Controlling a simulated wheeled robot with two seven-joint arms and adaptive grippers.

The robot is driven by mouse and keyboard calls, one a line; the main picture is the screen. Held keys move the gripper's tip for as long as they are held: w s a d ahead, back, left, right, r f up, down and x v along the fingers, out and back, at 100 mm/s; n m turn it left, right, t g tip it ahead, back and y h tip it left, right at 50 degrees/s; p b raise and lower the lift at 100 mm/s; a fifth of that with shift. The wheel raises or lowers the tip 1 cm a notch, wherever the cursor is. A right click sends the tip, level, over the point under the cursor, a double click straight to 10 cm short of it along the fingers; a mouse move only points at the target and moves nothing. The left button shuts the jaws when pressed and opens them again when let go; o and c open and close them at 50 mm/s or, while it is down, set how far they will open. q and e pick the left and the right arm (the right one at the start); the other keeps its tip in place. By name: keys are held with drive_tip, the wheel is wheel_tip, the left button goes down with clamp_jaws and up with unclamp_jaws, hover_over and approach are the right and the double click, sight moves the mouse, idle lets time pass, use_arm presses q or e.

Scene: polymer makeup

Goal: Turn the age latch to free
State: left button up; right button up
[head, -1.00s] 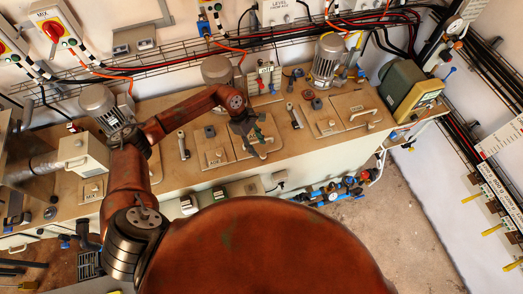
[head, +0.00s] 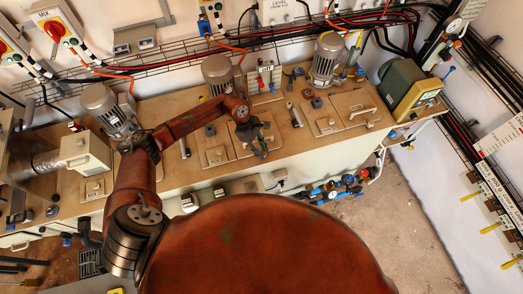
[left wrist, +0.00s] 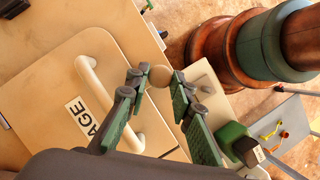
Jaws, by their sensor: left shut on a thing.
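My left gripper (head: 256,142) is over the middle of the bench in the head view, above a tan lid. In the left wrist view, the gripper (left wrist: 159,80) is shut on a round tan knob, which I take for the age latch (left wrist: 160,75), held between its fingertips. The knob is beside the edge of the tan AGE lid (left wrist: 48,92), which has a white bar handle (left wrist: 108,103). The latch's lower part is hidden by the fingers, so how far it is turned is unclear. My right gripper is not in view.
Motors (head: 328,60) stand along the back of the bench, with a green machine (head: 405,88) at the right. A MIX lid with a small knob (head: 210,131) lies left of the gripper. A green block (left wrist: 232,140) is close to the right finger.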

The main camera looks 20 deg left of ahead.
use_arm(q)
clamp_jaws()
drive_tip(key=shift+n, duration=0.4)
drive_tip(key=n, duration=0.1)
drive_tip(key=n+t, duration=0.1)
drive_tip(key=n, duration=0.1)
drive_tip(key=shift+s+r, duration=0.1)
drive_tip(key=shift+s, duration=0.1)
drive_tip(key=n+t+p, duration=0.1)
drive_tip(key=n, duration=0.1)
drive_tip(key=shift+s+n+t, duration=0.1)
drive_tip(key=shift+n+t, duration=0.2)
drive_tip(key=shift+n, duration=0.1)
drive_tip(key=n+p, duration=0.1)
drive_tip(key=n, duration=0.1)
drive_tip(key=n+t+y+p, duration=0.1)
drive_tip(key=n, duration=0.1)
drive_tip(key=shift+s+d, duration=0.15)
drive_tip(key=shift+d, duration=0.05)
drive_tip(key=n+t+y, duration=0.1)
drive_tip(key=n, duration=0.3)
drive_tip(key=shift+d, duration=0.15)
drive_tip(key=shift+n+t+y, duration=0.3)
drive_tip(key=shift+n+y, duration=0.4)
drive_tip(key=shift+n, duration=0.9)
